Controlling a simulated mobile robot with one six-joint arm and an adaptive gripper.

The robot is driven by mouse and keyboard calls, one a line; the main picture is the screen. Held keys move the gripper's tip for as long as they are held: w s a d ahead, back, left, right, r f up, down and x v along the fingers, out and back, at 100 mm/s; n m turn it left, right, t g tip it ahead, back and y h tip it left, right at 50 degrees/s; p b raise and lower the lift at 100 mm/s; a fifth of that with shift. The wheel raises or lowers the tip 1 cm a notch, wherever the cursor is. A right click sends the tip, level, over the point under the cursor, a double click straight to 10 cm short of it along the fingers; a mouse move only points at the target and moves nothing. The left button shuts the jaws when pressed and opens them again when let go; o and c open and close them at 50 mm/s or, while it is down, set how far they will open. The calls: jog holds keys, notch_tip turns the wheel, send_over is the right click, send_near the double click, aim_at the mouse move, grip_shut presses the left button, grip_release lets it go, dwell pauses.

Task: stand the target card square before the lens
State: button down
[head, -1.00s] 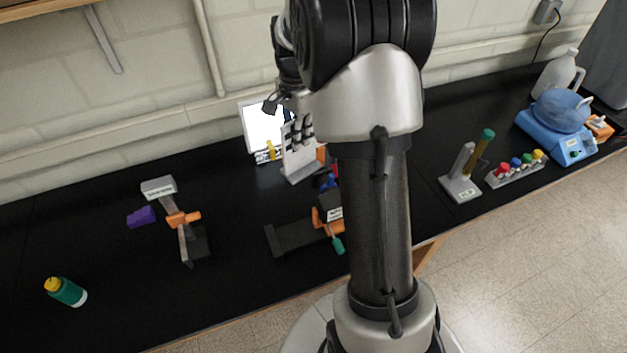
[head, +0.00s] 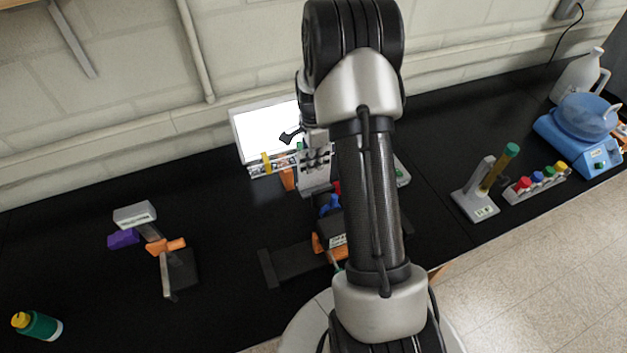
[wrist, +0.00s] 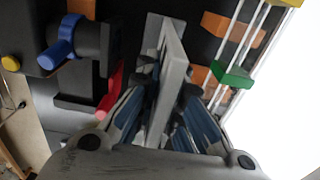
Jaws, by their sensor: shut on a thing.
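The target card (head: 316,176) is a pale upright plate with dark marks, seen partly behind my arm in the head view. In the wrist view its plate (wrist: 172,75) shows nearly edge-on between the fingers. My gripper (wrist: 165,88) is shut on it; in the head view the gripper (head: 314,150) is at the card's top. A dark cylinder that looks like the lens (wrist: 92,40), with a blue ring (wrist: 58,50), lies left of the card in the wrist view, apart from it. In the head view the blue part (head: 328,205) is just below the card, mostly hidden by my arm.
A bright white panel (head: 262,130) stands behind the card, with clear rods and a yellow clip (head: 266,162) before it. A red lever (wrist: 111,88) is close left of my fingers. A lamp-like stand (head: 165,250) is at left. Bench between is clear.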

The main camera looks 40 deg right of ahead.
send_over(313, 185)
jog(key=f, duration=0.4)
jog(key=shift+w+d+f, duration=0.1)
jog(key=shift+w+d, duration=0.2)
notch_tip(313, 185, down, 4)
jog(key=shift+s+r, duration=0.1)
jog(key=shift+r, duration=0.05)
jog(key=shift+f, duration=0.4)
jog(key=shift+f, duration=0.1)
jog(key=c, duration=1.7)
grip_release()
